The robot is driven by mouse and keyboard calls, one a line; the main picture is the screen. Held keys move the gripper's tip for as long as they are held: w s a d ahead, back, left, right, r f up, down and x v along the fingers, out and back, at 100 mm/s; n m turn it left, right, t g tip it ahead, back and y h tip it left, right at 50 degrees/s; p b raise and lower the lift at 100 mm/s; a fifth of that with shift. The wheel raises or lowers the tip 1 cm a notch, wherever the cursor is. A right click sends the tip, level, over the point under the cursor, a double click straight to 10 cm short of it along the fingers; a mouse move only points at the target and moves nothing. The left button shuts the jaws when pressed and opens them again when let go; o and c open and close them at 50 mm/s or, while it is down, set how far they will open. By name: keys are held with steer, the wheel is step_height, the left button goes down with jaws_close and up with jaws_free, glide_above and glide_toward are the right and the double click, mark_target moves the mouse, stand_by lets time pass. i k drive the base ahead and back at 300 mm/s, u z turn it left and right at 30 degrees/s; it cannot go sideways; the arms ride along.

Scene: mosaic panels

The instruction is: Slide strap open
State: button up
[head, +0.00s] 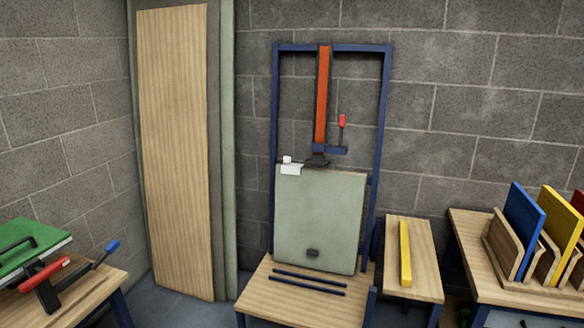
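No part is plainly a strap. The closest match is a long orange-red bar (321,98) that hangs upright from the top of a blue frame (274,130). A blue jaw piece (331,150) with a red-handled screw (342,122) sits near its lower end. A dark foot (316,161) at its bottom meets or overlaps the top edge of a pale green panel (320,215); contact is not clear. My gripper is not in view.
A wooden ledge (270,301) with two dark rails lies before the panel. A side table (424,262) holds a yellow bar (405,252). Tall boards (173,150) lean at left. A left bench (95,288) holds a green case and clamp-like tool; a rack (497,252) stands right.

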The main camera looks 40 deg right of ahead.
mark_target(318, 159)
steer(key=z, duration=0.8)
steer(key=k, duration=0.15)
steer(key=u, duration=2.2)
steer(key=k, duration=0.8)
steer(key=z, duration=0.65)
steer(key=k, duration=0.6)
steer(key=z, duration=0.5)
steer(key=i, duration=1.7)
steer(key=u, duration=0.2)
